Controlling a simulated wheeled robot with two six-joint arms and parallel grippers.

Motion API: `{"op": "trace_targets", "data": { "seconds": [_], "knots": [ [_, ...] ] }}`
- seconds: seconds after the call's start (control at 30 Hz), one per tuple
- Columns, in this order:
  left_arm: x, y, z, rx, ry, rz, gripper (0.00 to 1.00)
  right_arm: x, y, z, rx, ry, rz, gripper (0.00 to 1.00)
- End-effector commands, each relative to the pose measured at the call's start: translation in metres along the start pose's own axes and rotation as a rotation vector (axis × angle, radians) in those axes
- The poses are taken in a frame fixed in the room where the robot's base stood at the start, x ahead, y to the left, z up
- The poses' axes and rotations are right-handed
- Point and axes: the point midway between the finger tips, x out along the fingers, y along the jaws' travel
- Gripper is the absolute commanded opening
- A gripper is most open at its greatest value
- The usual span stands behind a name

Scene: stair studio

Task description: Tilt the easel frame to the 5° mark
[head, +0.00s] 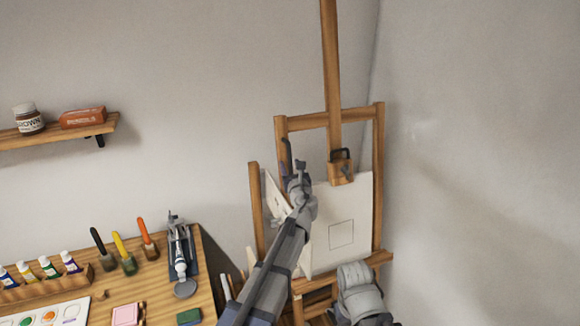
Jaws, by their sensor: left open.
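The wooden easel frame (378,150) stands in the corner with a tall central mast. A white canvas (357,205) with a drawn square rests on its ledge. A wooden block with a dark handle (340,170) sits on the mast above the canvas. My left gripper (296,166) is open in front of the easel's left upright, near the canvas's upper left; I cannot tell whether it touches the frame. My left arm hides part of the canvas and left side. No angle scale or 5° mark can be made out. My right gripper is not visible.
A wooden table (208,270) at lower left holds paint tubes (48,267), several upright brushes (122,250), a paint palette (50,314) and a dark stand (180,255). Walls close in behind and right.

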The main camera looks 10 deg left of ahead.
Motion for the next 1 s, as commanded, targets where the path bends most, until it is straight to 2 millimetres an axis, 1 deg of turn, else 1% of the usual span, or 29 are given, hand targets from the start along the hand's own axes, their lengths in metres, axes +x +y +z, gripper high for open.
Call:
{"op": "trace_targets", "data": {
  "seconds": [0.07,0.27,0.37,0.7,0.73,1.0],
  "knots": [
    [0.0046,0.0002,0.0,0.0,0.0,0.001,0.5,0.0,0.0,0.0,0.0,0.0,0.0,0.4],
    [0.0038,0.0006,0.0,0.0,0.0,0.001,0.5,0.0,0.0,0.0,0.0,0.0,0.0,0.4],
    [0.0038,0.0006,0.0,0.0,0.0,0.001,0.4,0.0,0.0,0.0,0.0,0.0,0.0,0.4],
    [0.0036,0.0005,0.0,0.0,0.0,0.001,0.01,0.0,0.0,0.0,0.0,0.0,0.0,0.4],
    [0.0036,0.0005,0.0,-0.001,0.0,0.001,0.0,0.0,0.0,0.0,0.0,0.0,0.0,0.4],
    [0.0036,0.0005,0.0,0.0,0.0,0.001,0.0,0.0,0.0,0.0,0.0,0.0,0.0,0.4]
  ]
}}
